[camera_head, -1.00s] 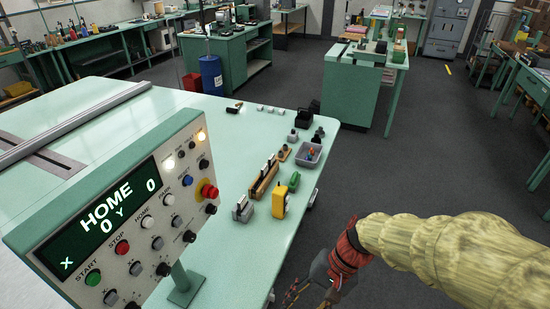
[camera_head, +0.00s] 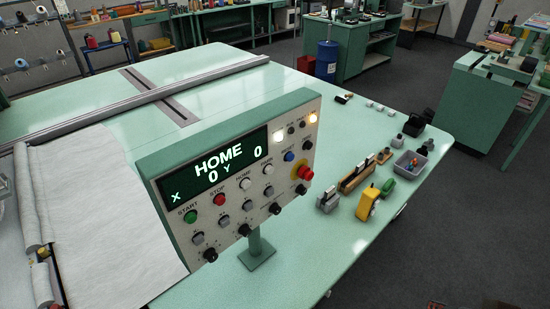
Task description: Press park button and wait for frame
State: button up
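A green-framed control panel (camera_head: 228,185) stands tilted on a short post on the pale green table (camera_head: 330,262). The front row holds a green START button (camera_head: 190,216), a red STOP button (camera_head: 218,199), two white buttons and a blue one. The small label over the second white button (camera_head: 268,169) seems to read PARK. The long gantry rail (camera_head: 180,90) lies across the table behind the panel. My gripper is out of view.
A red emergency knob (camera_head: 305,172) sits at the panel's right end. A yellow tool (camera_head: 367,204), a wooden block holder (camera_head: 357,178) and a grey tray (camera_head: 409,164) stand right of it. White cloth (camera_head: 115,220) covers the table's left part. Dark floor is open at right.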

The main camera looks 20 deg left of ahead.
aim_at(269, 170)
jog(key=u, duration=1.55)
